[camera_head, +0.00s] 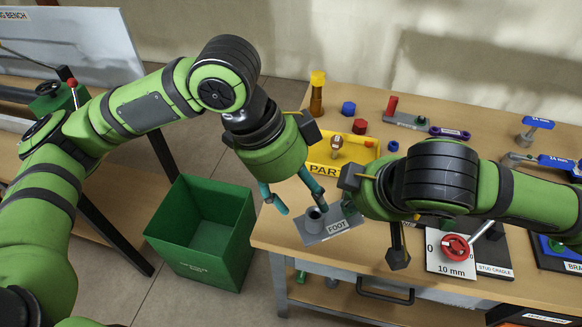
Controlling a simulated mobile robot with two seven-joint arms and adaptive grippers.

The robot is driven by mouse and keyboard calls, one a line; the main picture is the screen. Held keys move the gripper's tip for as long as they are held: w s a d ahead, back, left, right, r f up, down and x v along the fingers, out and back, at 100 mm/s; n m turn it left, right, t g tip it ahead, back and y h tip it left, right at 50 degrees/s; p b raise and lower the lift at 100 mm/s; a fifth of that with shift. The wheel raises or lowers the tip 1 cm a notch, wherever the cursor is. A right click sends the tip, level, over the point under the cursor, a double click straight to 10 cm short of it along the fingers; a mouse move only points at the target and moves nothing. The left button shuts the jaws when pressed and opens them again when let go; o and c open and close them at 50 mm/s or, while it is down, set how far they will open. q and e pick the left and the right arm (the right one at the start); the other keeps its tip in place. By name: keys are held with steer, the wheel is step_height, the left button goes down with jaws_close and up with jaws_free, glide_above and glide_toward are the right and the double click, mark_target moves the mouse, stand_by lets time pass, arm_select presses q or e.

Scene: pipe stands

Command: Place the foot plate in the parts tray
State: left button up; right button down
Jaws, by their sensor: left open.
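The foot plate (336,228) is a flat grey plate labelled FOOT with a short round grey socket on it. It lies at the near left edge of the bench. My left gripper (296,204) is open and points down, its teal fingers above and beside the socket end of the plate, with nothing seen between them. My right gripper (386,212) is over the bench right of the foot plate. Its fingers are mostly hidden by its own arm.
A green bin (205,232) stands on the floor left of the bench. A stud cradle (492,253) and a red knob (455,248) are at the right front. The wooden bench (287,238) ends at the left.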

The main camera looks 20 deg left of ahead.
mark_target(312, 211)
arm_select(q)
steer(key=x, duration=0.5)
steer(key=shift+f, duration=0.3)
jaws_close()
arm_select(e)
steer(key=shift+a, duration=0.1)
arm_select(q)
steer(key=shift+r, duration=0.1)
arm_select(e)
steer(key=c, duration=0.9)
jaws_free()
steer(key=shift+o, duration=0.2)
steer(key=shift+s+r, duration=0.1)
steer(key=shift+r, duration=0.05)
